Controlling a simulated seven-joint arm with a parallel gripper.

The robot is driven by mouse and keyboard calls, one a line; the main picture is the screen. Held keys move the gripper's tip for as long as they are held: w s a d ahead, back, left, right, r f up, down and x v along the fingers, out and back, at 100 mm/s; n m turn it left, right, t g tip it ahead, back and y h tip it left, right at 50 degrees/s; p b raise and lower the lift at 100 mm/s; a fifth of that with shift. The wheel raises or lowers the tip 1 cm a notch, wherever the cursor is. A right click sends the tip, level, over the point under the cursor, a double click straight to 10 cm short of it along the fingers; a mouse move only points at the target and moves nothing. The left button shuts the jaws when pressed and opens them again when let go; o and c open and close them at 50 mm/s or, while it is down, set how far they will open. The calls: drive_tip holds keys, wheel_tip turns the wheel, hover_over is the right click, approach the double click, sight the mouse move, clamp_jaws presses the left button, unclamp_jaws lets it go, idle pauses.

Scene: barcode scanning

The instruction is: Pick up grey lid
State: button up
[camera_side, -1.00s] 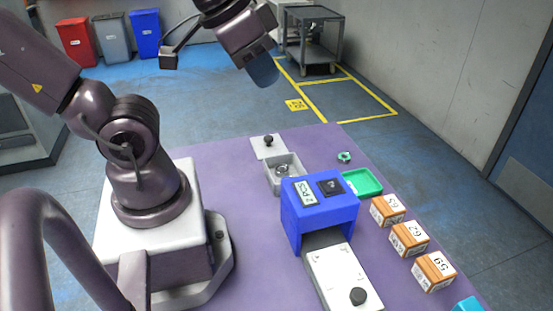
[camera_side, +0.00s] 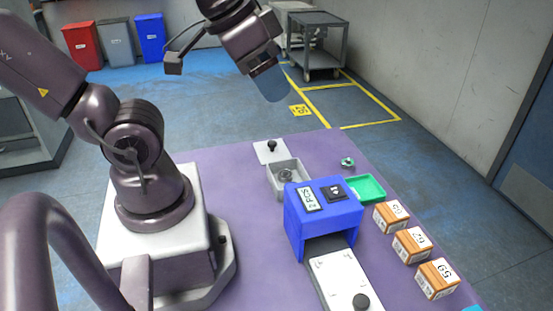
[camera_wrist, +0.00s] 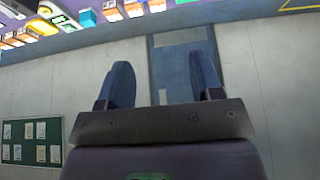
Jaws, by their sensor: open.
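The grey lid (camera_side: 265,155) is a flat light square plate with a black knob. It lies on the purple table behind a grey open box (camera_side: 275,184), which has a small metallic part inside. In the side view my gripper (camera_side: 272,86) is high above the table, behind and above the lid, well apart from it. The wrist view shows my two blue fingers (camera_wrist: 164,78) spread apart with nothing between them. The lid cannot be made out in the wrist view.
A blue scanner housing (camera_side: 322,215) stands in front of the grey box, over a white plate with a black knob (camera_side: 360,301). A green tray (camera_side: 367,188), a small green-and-metal part (camera_side: 347,162) and numbered orange-and-white boxes (camera_side: 411,243) lie to the right. The table's left-middle is clear.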

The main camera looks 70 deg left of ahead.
drive_tip(key=m+g+y, duration=0.5)
drive_tip(key=m+g, duration=0.2)
drive_tip(key=m, duration=0.9)
approach(272, 142)
drive_tip(key=x, duration=0.9)
drive_tip(key=shift+f, duration=0.25)
drive_tip(key=c, duration=1)
